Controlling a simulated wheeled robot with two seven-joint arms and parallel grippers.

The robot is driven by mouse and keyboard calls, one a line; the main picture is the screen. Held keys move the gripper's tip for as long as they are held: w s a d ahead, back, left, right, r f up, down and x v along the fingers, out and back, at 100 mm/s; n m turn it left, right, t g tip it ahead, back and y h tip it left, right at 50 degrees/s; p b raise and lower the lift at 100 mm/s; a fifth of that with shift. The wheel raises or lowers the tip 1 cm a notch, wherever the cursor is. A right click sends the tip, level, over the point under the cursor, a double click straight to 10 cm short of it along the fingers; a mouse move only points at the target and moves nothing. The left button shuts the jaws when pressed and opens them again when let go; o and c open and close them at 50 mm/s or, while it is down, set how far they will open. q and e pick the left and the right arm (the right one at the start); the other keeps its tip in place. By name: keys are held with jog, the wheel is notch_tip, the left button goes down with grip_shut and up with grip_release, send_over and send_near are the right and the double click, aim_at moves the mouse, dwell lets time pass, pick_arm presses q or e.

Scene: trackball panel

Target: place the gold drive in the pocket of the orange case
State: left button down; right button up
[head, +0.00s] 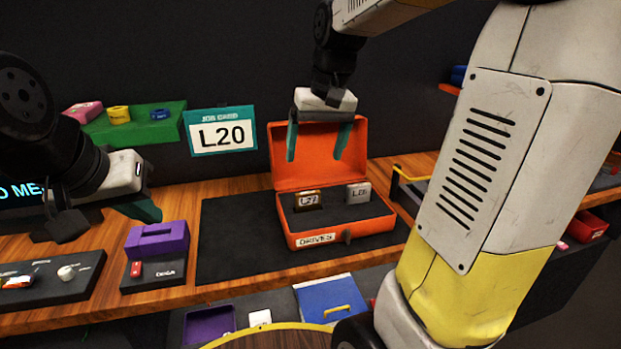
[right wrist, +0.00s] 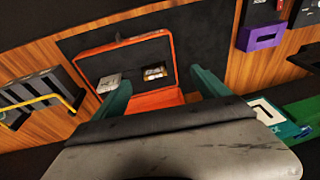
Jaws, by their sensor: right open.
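The orange case (head: 320,165) stands open on a dark mat, lid up at the back; it also shows in the right wrist view (right wrist: 168,45). In its dark insert sit a gold-edged drive (head: 307,201), label seemingly L27, and a silver drive (head: 357,192). Both show in the right wrist view, gold (right wrist: 155,73) and silver (right wrist: 109,83). I cannot tell how deep either sits. My right gripper (head: 317,152) is open and empty, above the case in front of its lid. My left gripper (head: 105,215) hangs at the left above the bench; its jaw opening is unclear.
A job card (head: 222,132) reading L20 stands behind the mat. A purple block (head: 157,238) with a slot and a black panel with a white ball (head: 67,273) are at left. A yellow-handled rack (head: 410,178) is right of the case. The mat left of the case is clear.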

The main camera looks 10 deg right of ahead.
jog(key=s+a+t, duration=0.1)
jog(key=s+t, duration=0.2)
jog(key=s, duration=1.1)
jog(key=shift+s+a+f+t+y, duration=0.25)
jog(key=shift+s+a+t+y, duration=0.15)
jog(key=shift+c, duration=0.3)
